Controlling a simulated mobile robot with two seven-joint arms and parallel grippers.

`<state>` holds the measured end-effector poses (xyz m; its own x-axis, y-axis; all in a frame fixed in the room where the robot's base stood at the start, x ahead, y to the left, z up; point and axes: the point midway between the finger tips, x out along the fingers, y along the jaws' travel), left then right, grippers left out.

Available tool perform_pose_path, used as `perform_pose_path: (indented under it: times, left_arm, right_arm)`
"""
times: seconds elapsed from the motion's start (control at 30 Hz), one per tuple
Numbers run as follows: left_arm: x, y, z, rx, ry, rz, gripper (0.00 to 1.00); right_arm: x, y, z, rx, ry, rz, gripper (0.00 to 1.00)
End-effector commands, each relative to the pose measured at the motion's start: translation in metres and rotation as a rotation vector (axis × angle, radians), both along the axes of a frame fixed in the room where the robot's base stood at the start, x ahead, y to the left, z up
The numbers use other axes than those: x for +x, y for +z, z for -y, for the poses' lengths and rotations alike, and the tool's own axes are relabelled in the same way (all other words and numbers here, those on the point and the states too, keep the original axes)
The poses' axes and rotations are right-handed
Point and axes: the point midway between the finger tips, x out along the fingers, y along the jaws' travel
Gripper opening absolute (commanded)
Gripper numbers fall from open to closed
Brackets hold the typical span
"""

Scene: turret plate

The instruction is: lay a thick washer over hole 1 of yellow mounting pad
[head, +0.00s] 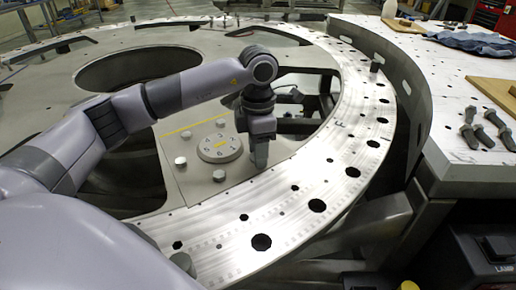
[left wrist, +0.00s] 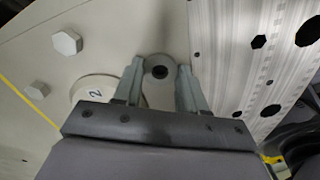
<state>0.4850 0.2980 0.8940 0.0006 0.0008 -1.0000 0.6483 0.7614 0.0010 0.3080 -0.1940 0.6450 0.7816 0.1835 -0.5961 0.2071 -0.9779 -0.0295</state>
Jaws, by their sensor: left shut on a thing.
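My left gripper (head: 259,158) points down over the pale inner plate, just right of a round raised pad (head: 219,148). In the left wrist view, the fingers (left wrist: 160,78) are shut on a grey round piece with a dark centre, which looks like the thick washer (left wrist: 157,62). The pad (left wrist: 92,88) shows there partly behind the gripper, with a label "2". Hole 1 cannot be made out. My right gripper is not in view.
Hex bolt heads (head: 181,162) stand on the plate around the pad. The perforated metal ring (head: 290,200) curves past on the right, with a dark peg (head: 376,64) upright on it. Loose bolts (head: 468,128) lie on the right-hand table (head: 455,90).

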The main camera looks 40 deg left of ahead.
Motion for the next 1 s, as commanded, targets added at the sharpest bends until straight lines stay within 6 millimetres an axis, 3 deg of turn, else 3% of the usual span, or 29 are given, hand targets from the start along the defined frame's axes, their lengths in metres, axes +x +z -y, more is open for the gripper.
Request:
perform_pose_path:
  times: [0.4, 0.43, 0.5, 0.8, 1.0]
  left_arm:
    - [0.000, -0.002, 0.000, 0.001, 0.000, -0.002, 0.11]
    - [0.000, -0.002, 0.000, 0.001, 0.000, -0.002, 0.47]
    - [-0.001, -0.002, 0.000, 0.000, 0.000, -0.003, 0.70]
    - [-0.001, -0.002, 0.002, -0.001, -0.004, -0.007, 0.71]
    - [-0.001, 0.013, 0.001, 0.000, -0.002, -0.004, 0.71]
  right_arm:
    - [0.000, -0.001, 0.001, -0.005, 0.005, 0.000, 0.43]
    - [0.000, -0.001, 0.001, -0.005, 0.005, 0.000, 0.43]
    - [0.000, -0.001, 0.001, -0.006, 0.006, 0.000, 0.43]
    - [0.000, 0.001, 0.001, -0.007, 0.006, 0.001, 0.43]
    - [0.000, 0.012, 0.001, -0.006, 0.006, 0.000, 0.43]
